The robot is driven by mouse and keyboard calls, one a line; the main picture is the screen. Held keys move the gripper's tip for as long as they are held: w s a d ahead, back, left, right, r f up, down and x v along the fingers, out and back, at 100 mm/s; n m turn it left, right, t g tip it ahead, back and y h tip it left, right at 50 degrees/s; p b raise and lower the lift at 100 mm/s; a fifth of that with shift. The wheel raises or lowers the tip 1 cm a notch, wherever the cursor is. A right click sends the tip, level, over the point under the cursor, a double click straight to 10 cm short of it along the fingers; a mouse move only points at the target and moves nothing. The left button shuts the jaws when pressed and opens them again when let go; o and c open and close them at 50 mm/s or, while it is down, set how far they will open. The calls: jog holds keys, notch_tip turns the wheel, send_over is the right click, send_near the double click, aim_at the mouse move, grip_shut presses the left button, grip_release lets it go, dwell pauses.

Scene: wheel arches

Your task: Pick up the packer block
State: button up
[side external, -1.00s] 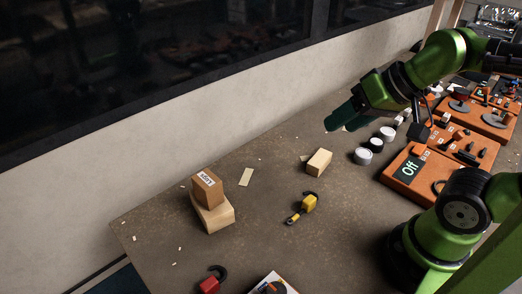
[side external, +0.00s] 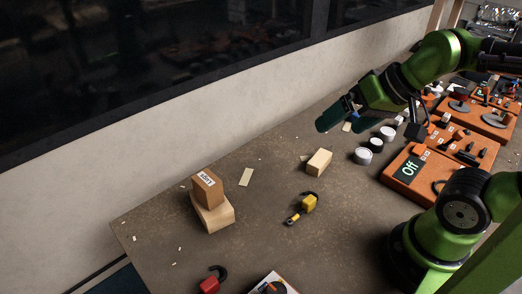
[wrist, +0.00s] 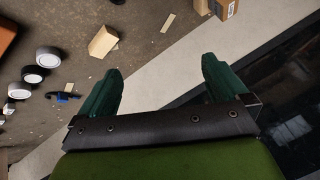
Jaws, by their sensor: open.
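A small pale wooden block (side external: 319,162), which fits the packer block, lies alone on the brown bench. It also shows in the wrist view (wrist: 103,41), above the left finger and apart from it. My gripper (side external: 338,112) is in the air above the bench near the wall, up and right of the small block. In the wrist view its green fingers (wrist: 160,75) are spread with nothing between them.
A yellow padlock-like item (side external: 308,203) lies just in front of the small block. A red item (side external: 210,283) sits at the front edge. The wall (side external: 200,130) runs behind.

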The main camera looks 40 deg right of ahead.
jog(key=w+d+f+n+g+h, duration=0.1)
jog(key=w+d+f+g, duration=0.35)
jog(key=w+d, duration=0.3)
jog(key=n+g+h, duration=0.1)
jog(key=n+g, duration=0.2)
jog(key=n, duration=0.2)
send_over(320, 157)
notch_tip(320, 157, down, 3)
jog(key=shift+t, duration=0.25)
jog(key=f, duration=1.1)
jog(key=shift+w, duration=0.25)
jog(key=f, duration=0.5)
jog(key=shift+s, duration=0.3)
jog(key=c, duration=0.7)
